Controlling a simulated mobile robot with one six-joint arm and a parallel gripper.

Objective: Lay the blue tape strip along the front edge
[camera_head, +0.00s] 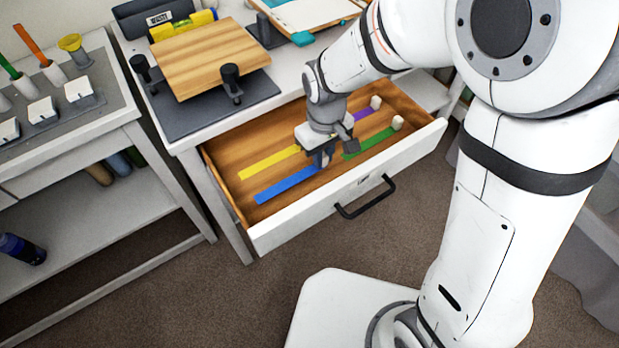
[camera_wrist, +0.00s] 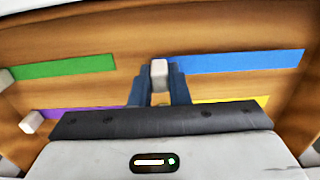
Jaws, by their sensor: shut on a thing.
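The blue tape strip (camera_head: 287,185) lies flat in the open drawer, nearest the drawer front on the left. In the wrist view the strip (camera_wrist: 240,62) runs to the right from a small white block (camera_wrist: 159,72) at its end. My gripper (camera_head: 321,158) is down in the drawer, and its fingers (camera_wrist: 159,88) are shut on that white block. In the head view the gripper hides the block. A wooden board (camera_head: 210,58) rests on a dark base on the table above, with black clamp knobs at its corners.
The drawer (camera_head: 347,198) also holds yellow (camera_head: 268,163), green (camera_head: 372,143) and purple (camera_head: 366,113) strips; the green and purple ones show white end blocks. The drawer walls stand close around my gripper. A side shelf (camera_head: 70,130) with tools stands left.

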